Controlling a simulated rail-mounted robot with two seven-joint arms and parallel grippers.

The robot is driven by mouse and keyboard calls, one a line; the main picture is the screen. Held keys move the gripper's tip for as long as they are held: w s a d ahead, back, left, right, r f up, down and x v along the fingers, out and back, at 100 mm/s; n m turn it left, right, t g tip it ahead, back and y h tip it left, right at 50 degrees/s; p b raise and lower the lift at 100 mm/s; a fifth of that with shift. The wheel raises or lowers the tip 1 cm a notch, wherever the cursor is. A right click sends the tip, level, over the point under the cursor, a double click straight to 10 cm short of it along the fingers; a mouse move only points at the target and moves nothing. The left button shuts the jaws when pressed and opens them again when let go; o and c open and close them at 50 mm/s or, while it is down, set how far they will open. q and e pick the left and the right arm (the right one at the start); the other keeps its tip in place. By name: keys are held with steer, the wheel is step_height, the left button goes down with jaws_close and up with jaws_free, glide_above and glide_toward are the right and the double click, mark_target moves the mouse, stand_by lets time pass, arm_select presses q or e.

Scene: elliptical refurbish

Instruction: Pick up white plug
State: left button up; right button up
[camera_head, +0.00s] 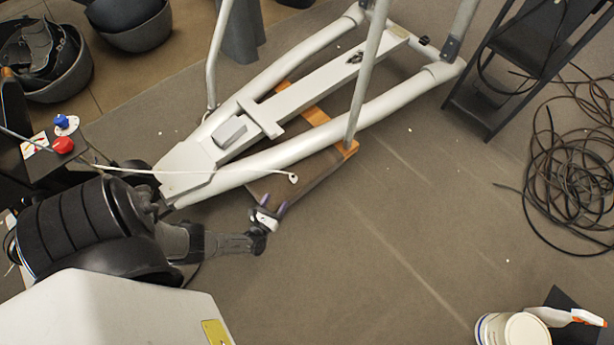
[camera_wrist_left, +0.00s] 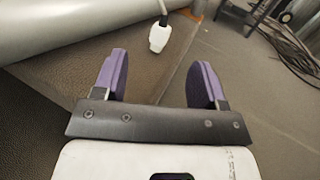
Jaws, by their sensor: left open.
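The white plug (camera_head: 293,178) hangs at the end of a thin pale cable that runs across the elliptical's frame in the head view. In the left wrist view the white plug (camera_wrist_left: 159,37) sits at the top, just beyond and roughly midway between the fingertips. My left gripper (camera_head: 275,202) is close to the plug, a little below and left of it in the head view. Its two purple fingers (camera_wrist_left: 160,62) are apart with nothing between them in the left wrist view. I cannot tell the height gap. My right gripper is not in view.
The elliptical's white frame (camera_head: 300,149) lies just behind the plug. A coil of black cable (camera_head: 575,170) lies at right near a black stand (camera_head: 494,93). A white bucket (camera_head: 526,329) and spray bottle are at lower right. The floor (camera_head: 400,240) between is clear.

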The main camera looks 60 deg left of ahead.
mark_target(292, 177)
arm_select(q)
steer(key=shift+d+f+m+h, duration=0.2)
steer(key=shift+f+m+h, duration=0.1)
steer(key=shift+m, duration=0.2)
steer(key=shift+a, duration=0.1)
steer(key=b+x, duration=0.2)
steer(key=x, duration=0.5)
steer(key=shift+w+a, duration=0.15)
steer(key=shift+w, duration=0.25)
steer(key=shift+a, duration=0.1)
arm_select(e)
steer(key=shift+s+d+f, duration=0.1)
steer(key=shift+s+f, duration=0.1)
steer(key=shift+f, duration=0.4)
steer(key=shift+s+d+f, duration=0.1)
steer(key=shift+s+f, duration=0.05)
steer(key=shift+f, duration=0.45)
arm_select(q)
steer(key=shift+w, duration=0.1)
